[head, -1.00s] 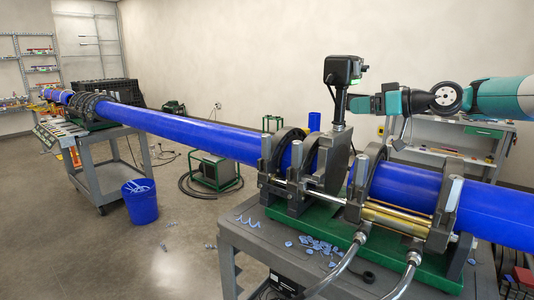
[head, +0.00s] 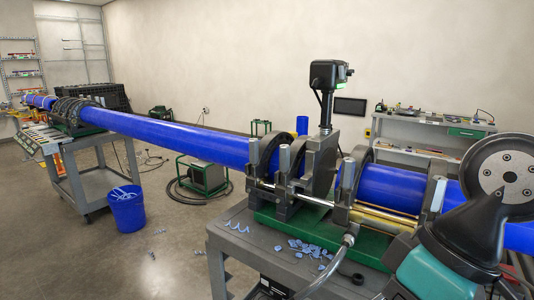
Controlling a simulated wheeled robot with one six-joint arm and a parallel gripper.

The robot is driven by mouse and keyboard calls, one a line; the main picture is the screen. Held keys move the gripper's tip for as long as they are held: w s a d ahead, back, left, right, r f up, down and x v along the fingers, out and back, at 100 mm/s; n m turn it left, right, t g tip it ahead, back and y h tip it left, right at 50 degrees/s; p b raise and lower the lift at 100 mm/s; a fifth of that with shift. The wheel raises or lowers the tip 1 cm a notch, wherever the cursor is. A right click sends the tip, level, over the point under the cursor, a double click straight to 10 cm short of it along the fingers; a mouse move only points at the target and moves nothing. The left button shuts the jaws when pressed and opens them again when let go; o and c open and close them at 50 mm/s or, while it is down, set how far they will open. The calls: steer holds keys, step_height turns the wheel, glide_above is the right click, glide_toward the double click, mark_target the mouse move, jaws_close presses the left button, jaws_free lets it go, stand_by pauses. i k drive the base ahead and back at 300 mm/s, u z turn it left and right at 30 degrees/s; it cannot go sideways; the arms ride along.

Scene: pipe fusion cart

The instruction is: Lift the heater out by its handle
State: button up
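A black handle post rises from the plate to a box-shaped black head (head: 328,75) with a small green light. No fingers touch the handle. The blue pipe (head: 190,140) runs in from the left to the clamps, and another blue pipe length (head: 390,188) lies on the right side of the plate. My arm, with a round bolted joint and a teal link, fills the lower right. My gripper is not in view.
The machine's green base (head: 275,222) sits on a grey cart (head: 228,238) with blue shavings (head: 310,248) and a hose (head: 325,275). A workbench (head: 425,125) stands behind. A blue bucket (head: 127,208) is on the floor at left. The air above the heater is clear.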

mark_target(322, 155)
steer(key=u, duration=1.7)
steer(key=i, duration=1.15)
steer(key=z, duration=3.6)
steer(key=i, duration=0.25)
steer(key=u, duration=0.05)
